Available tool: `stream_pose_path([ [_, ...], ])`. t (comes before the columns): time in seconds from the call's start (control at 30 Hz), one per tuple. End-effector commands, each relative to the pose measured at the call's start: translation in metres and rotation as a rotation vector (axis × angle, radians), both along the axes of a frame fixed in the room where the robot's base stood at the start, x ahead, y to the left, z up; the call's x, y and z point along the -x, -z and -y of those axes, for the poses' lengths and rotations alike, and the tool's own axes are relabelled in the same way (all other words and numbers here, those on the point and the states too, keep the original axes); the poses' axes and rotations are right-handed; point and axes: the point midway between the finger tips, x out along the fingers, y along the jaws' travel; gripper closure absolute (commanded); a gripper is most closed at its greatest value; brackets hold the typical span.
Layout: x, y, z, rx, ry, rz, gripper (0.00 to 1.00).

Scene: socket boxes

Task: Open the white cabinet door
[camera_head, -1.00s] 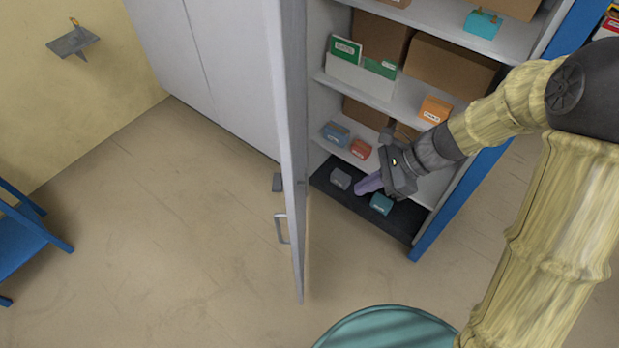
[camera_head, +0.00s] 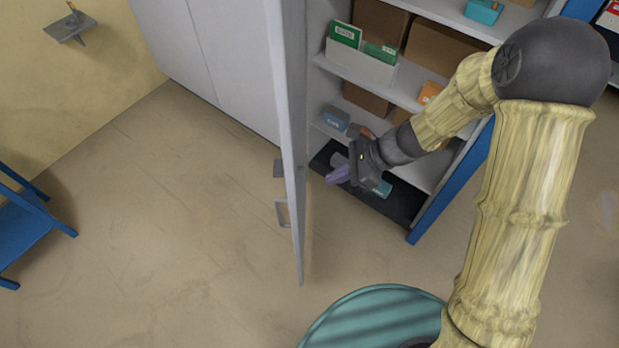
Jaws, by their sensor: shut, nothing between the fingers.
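The white cabinet door (camera_head: 290,130) stands swung out from the cabinet, seen almost edge-on, with its grey handle (camera_head: 282,212) on its left face. My gripper (camera_head: 338,175) is shut and empty, its purple fingers pointing left toward the door's inner side. It is in front of the lower shelves, to the right of the door, with a gap between the fingertips and the door. My gripper hides part of the small boxes behind it.
The open cabinet holds a white tray with green boxes (camera_head: 360,65), a blue box (camera_head: 336,118) and a teal box (camera_head: 383,188). Its blue side edge (camera_head: 455,185) is at right. A blue stool (camera_head: 30,225) is far left. Floor (camera_head: 170,220) left of the door is clear.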

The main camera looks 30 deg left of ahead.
Motion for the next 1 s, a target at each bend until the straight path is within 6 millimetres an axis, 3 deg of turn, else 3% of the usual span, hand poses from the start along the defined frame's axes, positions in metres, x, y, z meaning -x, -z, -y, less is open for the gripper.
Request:
stream_pose_path([
  [0.17, 0.012, 0.022, -0.020, 0.002, -0.002, -0.004, 1.00],
  [0.43, 0.028, 0.022, -0.052, 0.000, -0.004, -0.001, 1.00],
  [1.0, 0.029, 0.024, -0.059, 0.001, 0.002, 0.001, 1.00],
])
